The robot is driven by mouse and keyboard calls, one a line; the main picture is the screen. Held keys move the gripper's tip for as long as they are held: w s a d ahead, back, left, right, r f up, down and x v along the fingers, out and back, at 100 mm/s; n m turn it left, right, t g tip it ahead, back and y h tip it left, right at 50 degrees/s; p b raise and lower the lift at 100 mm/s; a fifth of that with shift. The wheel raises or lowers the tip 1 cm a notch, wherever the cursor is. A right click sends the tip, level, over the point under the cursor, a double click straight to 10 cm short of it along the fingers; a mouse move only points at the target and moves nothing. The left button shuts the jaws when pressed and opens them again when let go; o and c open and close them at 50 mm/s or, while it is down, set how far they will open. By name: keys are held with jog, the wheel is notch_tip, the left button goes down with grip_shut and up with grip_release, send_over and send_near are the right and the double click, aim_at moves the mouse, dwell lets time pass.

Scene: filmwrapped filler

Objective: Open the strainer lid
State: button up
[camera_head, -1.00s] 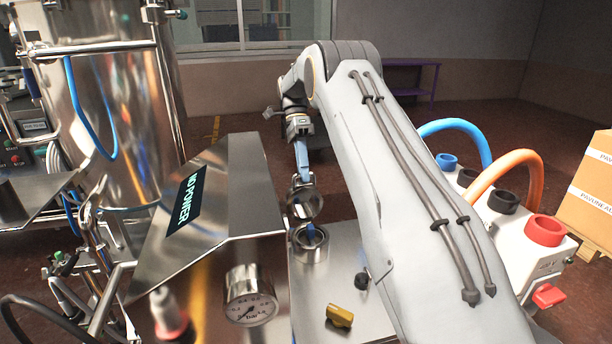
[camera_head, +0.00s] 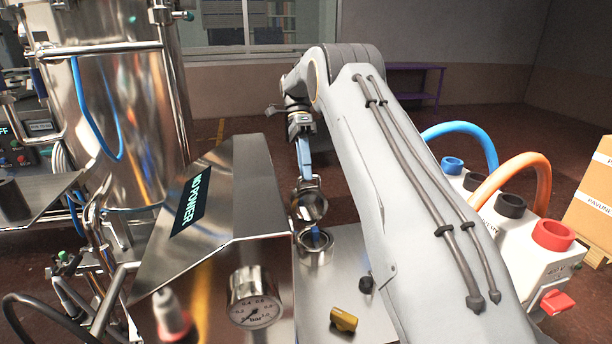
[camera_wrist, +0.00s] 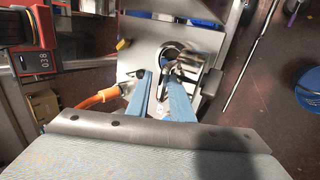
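The strainer (camera_head: 316,252) is a round steel cup on a flat metal top, with a blue spot inside its mouth. Its shiny round lid (camera_head: 313,208) stands tilted up above the cup's far side, so the mouth shows. My gripper (camera_wrist: 160,76) has two blue fingers, spread apart with a gap between the tips. In the wrist view the tips are close to the strainer and its blurred lid (camera_wrist: 200,62). In the head view the fingers reach down just behind the raised lid. Whether they touch it cannot be told.
A steel housing with a "NO POWER" display (camera_head: 190,203) and a pressure gauge (camera_head: 254,300) stands left of the strainer. A yellow handle (camera_head: 343,319) and black knob (camera_head: 366,284) are in front. A white box with a red connector (camera_head: 553,235) and hoses stands right.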

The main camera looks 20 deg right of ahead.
notch_tip(320, 180, up, 9)
jog(key=p, duration=0.3)
jog(key=shift+d+f, duration=0.2)
jog(key=shift+d, duration=0.2)
jog(key=shift+r, duration=0.1)
